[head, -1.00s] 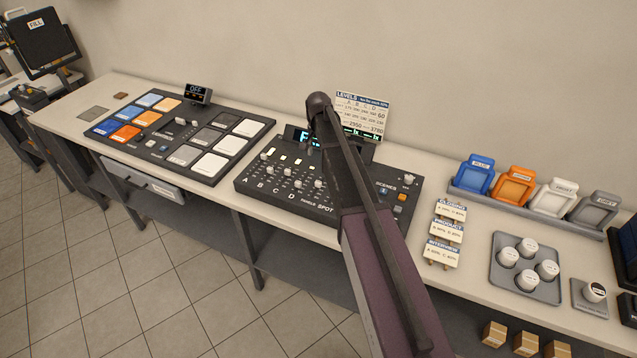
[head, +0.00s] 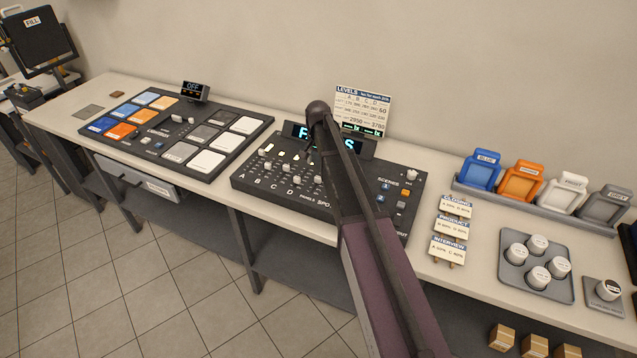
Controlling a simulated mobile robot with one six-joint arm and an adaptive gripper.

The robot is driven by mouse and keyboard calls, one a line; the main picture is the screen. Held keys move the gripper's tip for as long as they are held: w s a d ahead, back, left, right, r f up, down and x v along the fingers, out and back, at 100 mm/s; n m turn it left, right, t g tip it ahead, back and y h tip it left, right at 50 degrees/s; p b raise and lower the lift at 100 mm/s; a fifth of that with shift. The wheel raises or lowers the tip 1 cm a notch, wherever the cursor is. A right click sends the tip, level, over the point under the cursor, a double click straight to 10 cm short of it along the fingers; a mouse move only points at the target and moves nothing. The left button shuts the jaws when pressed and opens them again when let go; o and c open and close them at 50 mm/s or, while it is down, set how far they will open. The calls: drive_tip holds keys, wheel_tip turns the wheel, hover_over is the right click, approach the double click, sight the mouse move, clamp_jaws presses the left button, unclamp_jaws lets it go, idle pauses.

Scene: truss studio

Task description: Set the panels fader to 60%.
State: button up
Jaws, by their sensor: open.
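The dark fader console (head: 240,184) stands on the bench in the middle of the head view. Fader tracks marked A, B, C, D and PANELS run along its left part, with whitish knobs. The panels fader knob (head: 318,180) appears to be the one just left of my arm, above the PANELS label; its exact setting is too small to read. My gripper (head: 309,151) is mostly hidden behind my arm; a small dark part shows above the console's faders, below the display. I cannot tell if it touches anything. The SPOT fader is largely covered by my arm.
A lit display (head: 298,131) stands at the console's back, partly covered by my arm. Behind it is a LEVELS card (head: 362,100). Scene cards (head: 450,228) stand right of the console. A panel with coloured pads (head: 228,164) lies left. Bare bench (head: 420,160) shows behind.

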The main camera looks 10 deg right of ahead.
sight(318, 177)
drive_tip(key=shift+f+b, duration=3.35)
drive_tip(key=shift+f, duration=0.35)
